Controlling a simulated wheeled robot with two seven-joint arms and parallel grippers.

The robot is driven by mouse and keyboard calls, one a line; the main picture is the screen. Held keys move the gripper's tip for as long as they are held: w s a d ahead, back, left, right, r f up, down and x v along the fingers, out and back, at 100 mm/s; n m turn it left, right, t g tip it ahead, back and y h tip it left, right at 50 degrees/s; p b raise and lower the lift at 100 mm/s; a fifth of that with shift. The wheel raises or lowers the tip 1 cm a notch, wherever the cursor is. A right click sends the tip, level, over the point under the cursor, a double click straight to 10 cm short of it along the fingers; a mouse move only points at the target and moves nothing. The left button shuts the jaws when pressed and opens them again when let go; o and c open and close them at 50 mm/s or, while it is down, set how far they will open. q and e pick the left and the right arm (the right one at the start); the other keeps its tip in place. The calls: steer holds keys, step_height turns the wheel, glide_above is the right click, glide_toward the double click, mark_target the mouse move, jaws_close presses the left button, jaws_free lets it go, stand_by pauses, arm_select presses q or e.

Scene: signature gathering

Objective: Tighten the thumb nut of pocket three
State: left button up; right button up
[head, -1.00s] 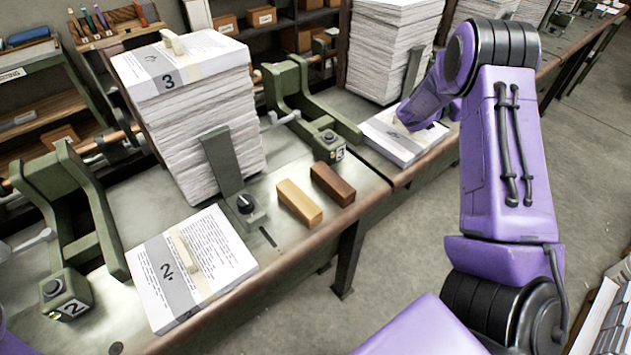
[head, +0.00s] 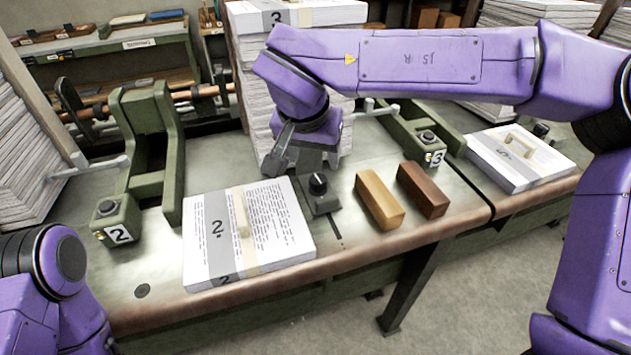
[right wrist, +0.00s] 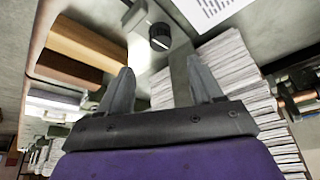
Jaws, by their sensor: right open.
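A black ridged knob (head: 318,185), which looks like the thumb nut, stands on a grey bracket (head: 322,203) in front of the tall paper stack marked 3 (head: 250,90). In the right wrist view the knob (right wrist: 160,36) lies beyond the fingertips, roughly between them, not touching. My right gripper (head: 284,160) is open and empty, up and left of the knob in the head view; its two fingers show spread in the right wrist view (right wrist: 162,75). My left arm shows at the lower left, its gripper out of frame.
A banded bundle marked 2 (head: 215,240) lies left of the bracket at the bench edge. Light (head: 380,200) and dark (head: 423,190) wooden blocks lie to the right. Green presses marked 2 (head: 150,150) and 3 (head: 400,125) flank the stack.

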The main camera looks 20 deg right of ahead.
mark_target(318, 178)
steer(key=x, duration=0.9)
steer(key=shift+w, duration=0.15)
steer(key=shift+c, duration=0.3)
steer(key=c, duration=1)
steer(key=shift+r+m+p, duration=0.35)
steer(key=shift+m+p, duration=0.05)
steer(key=shift+p, duration=0.7)
steer(key=shift+f+m+h+p, duration=0.1)
steer(key=shift+m+h+p, duration=0.2)
steer(key=shift+f, duration=0.25)
